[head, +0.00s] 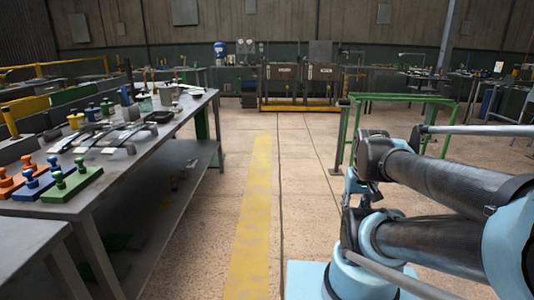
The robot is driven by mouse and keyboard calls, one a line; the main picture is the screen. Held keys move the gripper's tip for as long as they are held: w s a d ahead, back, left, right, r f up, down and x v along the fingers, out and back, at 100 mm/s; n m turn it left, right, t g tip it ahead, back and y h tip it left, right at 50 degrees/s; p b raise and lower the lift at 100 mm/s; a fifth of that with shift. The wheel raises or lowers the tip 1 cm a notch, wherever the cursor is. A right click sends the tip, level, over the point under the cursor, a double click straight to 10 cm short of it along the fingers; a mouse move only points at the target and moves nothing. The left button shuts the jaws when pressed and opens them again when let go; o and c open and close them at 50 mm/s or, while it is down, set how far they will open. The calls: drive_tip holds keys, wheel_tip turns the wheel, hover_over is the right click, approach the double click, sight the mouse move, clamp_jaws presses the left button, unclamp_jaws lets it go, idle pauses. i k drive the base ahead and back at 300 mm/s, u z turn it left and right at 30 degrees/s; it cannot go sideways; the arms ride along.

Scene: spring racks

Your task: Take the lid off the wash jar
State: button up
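I cannot tell for sure which thing is the wash jar. On the long grey workbench at left stand small knob-topped jars: a blue one (91,113), a yellow one (75,121) and a dark blue one (106,107). A grey-green container (144,103) stands further back. It is too small to tell whether any has a separate lid. My folded arm fills the right side, well apart from the bench. A dark jointed part near its bend may be my gripper, but its fingers are not clear.
The workbench (149,146) has orange (12,184), blue (33,188) and green (72,183) blocks with knobs at its near end. Metal pieces lie behind them. The floor with a yellow stripe (250,210) is clear. A green frame (400,97) stands at right.

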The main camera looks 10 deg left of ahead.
sight(143, 94)
drive_tip(key=u, duration=0.05)
drive_tip(key=i, duration=2.1)
drive_tip(key=u, duration=0.95)
drive_tip(key=i, duration=0.9)
drive_tip(key=u, duration=0.85)
drive_tip(key=i, duration=0.35)
drive_tip(key=u, duration=0.2)
